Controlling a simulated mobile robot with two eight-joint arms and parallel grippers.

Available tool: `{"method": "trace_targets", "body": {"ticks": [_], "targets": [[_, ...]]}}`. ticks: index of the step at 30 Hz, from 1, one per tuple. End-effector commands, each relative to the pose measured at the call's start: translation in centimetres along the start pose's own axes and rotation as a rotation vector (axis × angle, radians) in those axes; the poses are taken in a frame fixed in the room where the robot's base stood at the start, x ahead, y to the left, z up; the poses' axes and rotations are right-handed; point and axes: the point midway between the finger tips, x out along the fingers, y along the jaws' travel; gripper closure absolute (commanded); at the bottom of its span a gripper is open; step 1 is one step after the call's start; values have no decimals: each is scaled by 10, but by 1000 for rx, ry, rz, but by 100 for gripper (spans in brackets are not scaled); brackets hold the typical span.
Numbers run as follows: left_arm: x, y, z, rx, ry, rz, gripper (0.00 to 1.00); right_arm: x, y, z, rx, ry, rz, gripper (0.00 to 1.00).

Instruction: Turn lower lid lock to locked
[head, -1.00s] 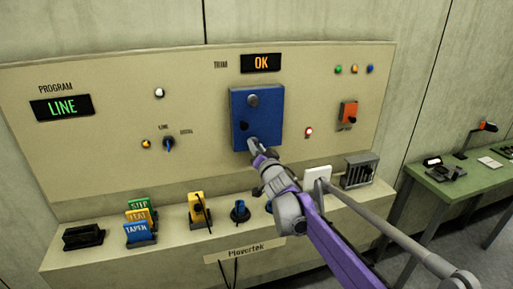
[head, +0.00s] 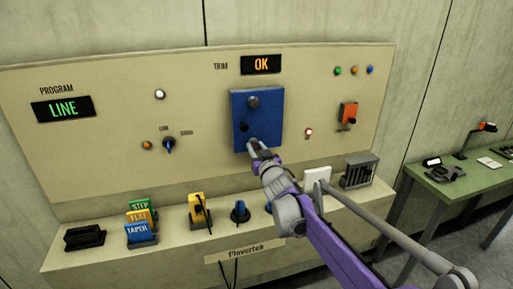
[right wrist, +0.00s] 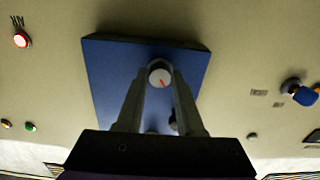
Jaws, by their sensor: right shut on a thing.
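The blue lid (head: 268,122) is on the upright panel, with a round grey upper lock (head: 253,102) and a dark round spot (head: 244,127). My right gripper (head: 256,146) is at the lid's lower edge, its two fingers closed on the lower lid lock (right wrist: 160,74). In the right wrist view the lock is a round pale knob with a short slanted red mark on its face, between the fingertips (right wrist: 161,80). The blue lid (right wrist: 108,75) appears upside down there. In the head view the fingers largely hide the lower lock. My left gripper is not in view.
An orange switch (head: 348,112) and a lit red lamp (head: 308,132) are right of the lid. A blue selector (head: 168,145) is to the left. The ledge below holds coloured program blocks (head: 140,232), a yellow device (head: 197,207) and a grey slotted box (head: 360,171).

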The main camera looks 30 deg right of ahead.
Motion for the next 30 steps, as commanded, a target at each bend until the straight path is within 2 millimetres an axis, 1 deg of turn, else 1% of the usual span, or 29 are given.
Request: {"method": "trace_targets", "body": {"ticks": [21, 30], "targets": [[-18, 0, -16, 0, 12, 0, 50, 0, 0, -1, -667, 0, 1, 100], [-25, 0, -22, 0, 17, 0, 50, 0, 0, -1, -868, 0, 0, 100]]}}
